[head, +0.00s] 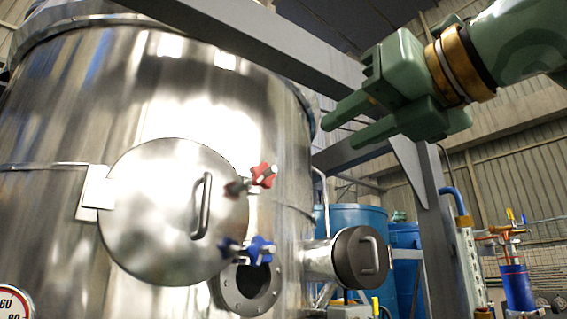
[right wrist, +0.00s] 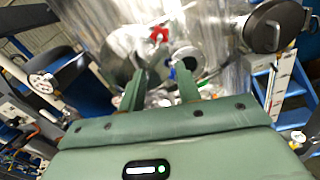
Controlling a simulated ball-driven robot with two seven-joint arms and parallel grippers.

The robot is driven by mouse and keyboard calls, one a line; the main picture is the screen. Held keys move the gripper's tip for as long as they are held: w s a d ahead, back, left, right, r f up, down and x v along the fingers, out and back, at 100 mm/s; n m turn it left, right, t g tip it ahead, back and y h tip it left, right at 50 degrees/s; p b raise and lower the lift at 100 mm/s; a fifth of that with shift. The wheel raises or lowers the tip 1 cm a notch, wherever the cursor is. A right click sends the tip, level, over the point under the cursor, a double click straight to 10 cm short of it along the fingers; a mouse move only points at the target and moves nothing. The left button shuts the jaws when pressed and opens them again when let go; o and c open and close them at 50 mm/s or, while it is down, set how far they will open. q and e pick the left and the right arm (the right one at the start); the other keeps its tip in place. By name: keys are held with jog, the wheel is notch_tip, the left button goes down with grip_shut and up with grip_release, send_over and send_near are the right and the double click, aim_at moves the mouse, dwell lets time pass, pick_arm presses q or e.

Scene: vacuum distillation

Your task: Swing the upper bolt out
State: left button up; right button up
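The upper bolt with a red star knob (head: 264,175) sits at the right edge of the round steel hatch door (head: 165,215) on the tank. The lower bolt has a blue knob (head: 260,250) and sits below it at the same edge. My right gripper (head: 341,128) is up and to the right of the red knob, apart from it, with its fingers spread and nothing between them. In the right wrist view the red knob (right wrist: 159,34) shows beyond the fingertips (right wrist: 159,72). The blue knob is small there. My left gripper is in neither view.
A short side pipe with a dark handled cap (head: 360,258) sticks out of the tank right of the bolts. An open flanged port (head: 250,287) lies under the door. A grey steel frame beam (head: 250,38) crosses above, with its post on the right. Blue barrels (head: 352,219) stand behind.

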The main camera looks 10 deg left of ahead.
aim_at(275, 170)
jog(key=p+x, duration=0.6)
jog(key=x, duration=0.8)
jog(key=shift+w+a, duration=0.2)
jog(key=shift+w, duration=0.1)
jog(key=shift+w+a+f+p, duration=0.1)
jog(key=shift+w+a+p, duration=0.25)
jog(key=shift+c, duration=0.2)
grip_shut()
